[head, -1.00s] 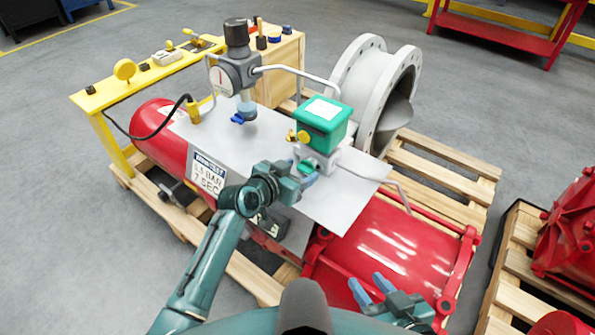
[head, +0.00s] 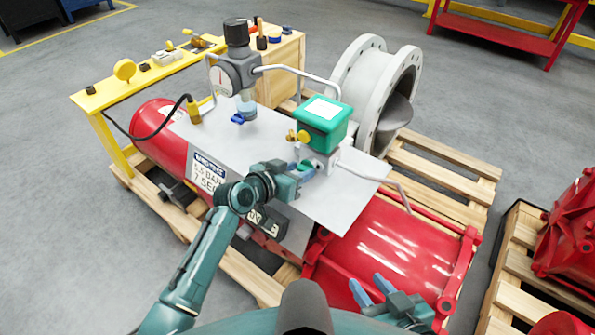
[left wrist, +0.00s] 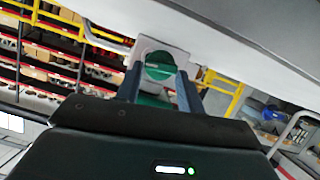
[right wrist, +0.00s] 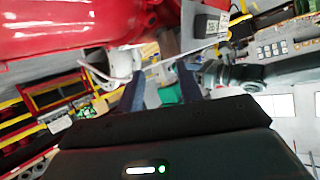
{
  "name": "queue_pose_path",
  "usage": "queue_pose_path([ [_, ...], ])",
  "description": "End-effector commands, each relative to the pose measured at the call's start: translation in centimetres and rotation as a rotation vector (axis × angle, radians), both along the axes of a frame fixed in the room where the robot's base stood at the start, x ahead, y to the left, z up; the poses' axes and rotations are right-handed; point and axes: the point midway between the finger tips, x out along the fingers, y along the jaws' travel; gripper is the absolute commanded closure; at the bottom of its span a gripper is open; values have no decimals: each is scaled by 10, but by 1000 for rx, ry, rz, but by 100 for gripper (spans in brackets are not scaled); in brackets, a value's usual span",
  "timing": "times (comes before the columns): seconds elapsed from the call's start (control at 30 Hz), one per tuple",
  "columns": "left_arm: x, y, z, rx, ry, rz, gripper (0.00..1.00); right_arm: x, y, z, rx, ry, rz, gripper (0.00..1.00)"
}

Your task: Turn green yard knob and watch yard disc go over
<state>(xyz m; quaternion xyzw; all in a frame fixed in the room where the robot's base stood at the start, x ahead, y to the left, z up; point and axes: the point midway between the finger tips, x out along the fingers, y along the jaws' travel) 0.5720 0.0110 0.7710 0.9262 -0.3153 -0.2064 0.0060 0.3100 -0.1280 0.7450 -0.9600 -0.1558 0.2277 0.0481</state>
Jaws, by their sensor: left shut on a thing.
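The green knob (left wrist: 159,66) sits on a pale block below the green-topped box (head: 322,123). My left gripper (head: 306,169) is at this block, shut on the knob. In the left wrist view its two blue fingers (left wrist: 161,78) stand on either side of the knob. In the head view the fingers mostly hide the knob. A grey disc (head: 398,110) shows inside the large flanged pipe ring (head: 362,80) at the back. My right gripper (head: 372,288) is open and empty near the red cylinder's front.
A gauge with a dark regulator (head: 237,72) stands left of the box, joined by thin bent pipes. A grey plate (head: 345,205) lies under the box above the red cylinder (head: 405,240). A yellow rail (head: 150,75) runs at the left. Pallet slats (head: 440,180) lie right.

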Motion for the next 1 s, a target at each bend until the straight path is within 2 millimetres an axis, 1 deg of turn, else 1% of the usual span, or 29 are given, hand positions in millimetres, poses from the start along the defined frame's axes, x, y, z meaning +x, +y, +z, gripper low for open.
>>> queue_pose_path([
  [0.23,2,3,-4,-149,110,0,85,1,-2,-2,-4,-27,-5,64],
  [0.5,3,5,-5,-293,214,0,85,-3,-10,3,-8,-68,-20,64],
  [0.73,4,6,-5,-364,267,0,85,-6,-12,6,-10,-95,-24,64],
  [0.83,4,6,-4,-377,278,0,85,-6,-12,9,-9,-104,-25,64],
  [1.0,4,6,-4,-387,285,-1,85,-7,-12,8,-11,-100,-25,64],
])
